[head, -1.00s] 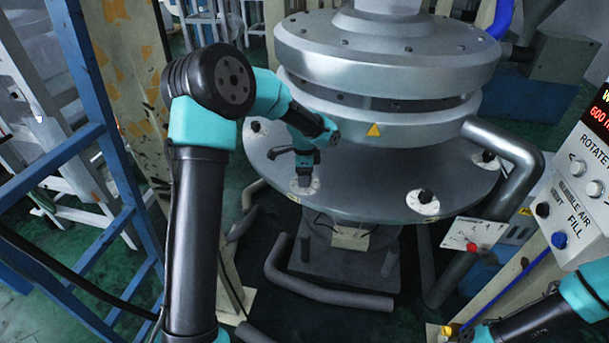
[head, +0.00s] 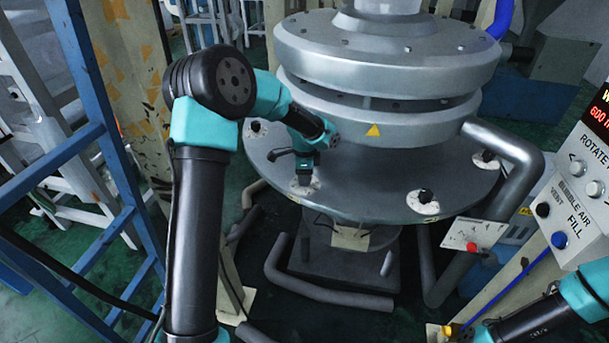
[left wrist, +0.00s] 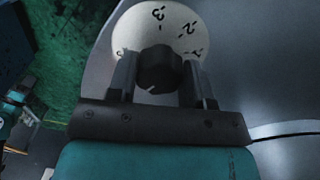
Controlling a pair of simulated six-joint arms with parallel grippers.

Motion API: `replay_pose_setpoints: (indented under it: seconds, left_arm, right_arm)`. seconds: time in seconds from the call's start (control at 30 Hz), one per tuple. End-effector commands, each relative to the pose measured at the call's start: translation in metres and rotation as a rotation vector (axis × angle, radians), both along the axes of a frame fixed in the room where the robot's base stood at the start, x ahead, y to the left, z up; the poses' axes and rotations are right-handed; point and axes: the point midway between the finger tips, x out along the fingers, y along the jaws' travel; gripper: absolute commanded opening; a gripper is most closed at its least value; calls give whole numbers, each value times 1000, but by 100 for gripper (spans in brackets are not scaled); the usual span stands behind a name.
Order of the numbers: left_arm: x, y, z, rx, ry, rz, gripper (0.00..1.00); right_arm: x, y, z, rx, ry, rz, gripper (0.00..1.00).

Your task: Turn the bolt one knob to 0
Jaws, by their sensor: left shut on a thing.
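A black knob (left wrist: 158,70) sits on a round white dial plate (left wrist: 185,22) in the left wrist view. The numbers -3 and -2 show on the dial, with another mark partly hidden at the lower right. A pale pointer mark shows on the knob's near edge. My left gripper (left wrist: 160,82) is shut on the knob, one finger on each side. In the head view my left gripper (head: 304,176) points down onto the dial plate (head: 298,190) at the round table's front left, and hides its knob. My right gripper is out of view; only part of that arm shows.
The round grey table (head: 370,195) carries other knobs on white dials, at front right (head: 425,197), far right (head: 486,157) and back left (head: 256,127). A large metal ring housing (head: 385,65) stands over the middle. A control panel (head: 585,190) is at right, a blue frame (head: 90,90) at left.

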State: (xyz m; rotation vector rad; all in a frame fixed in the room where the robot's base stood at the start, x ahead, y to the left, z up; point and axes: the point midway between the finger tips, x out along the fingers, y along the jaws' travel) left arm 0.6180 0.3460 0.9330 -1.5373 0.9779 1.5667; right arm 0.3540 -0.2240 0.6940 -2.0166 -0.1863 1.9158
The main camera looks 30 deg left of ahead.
Motion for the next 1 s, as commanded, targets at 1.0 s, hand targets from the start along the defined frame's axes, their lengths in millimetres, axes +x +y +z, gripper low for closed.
replay_pose_setpoints:
  seconds: [1.0]
  left_arm:
    - [-1,0,0,0,0,603,22]
  right_arm:
    - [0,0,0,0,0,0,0]
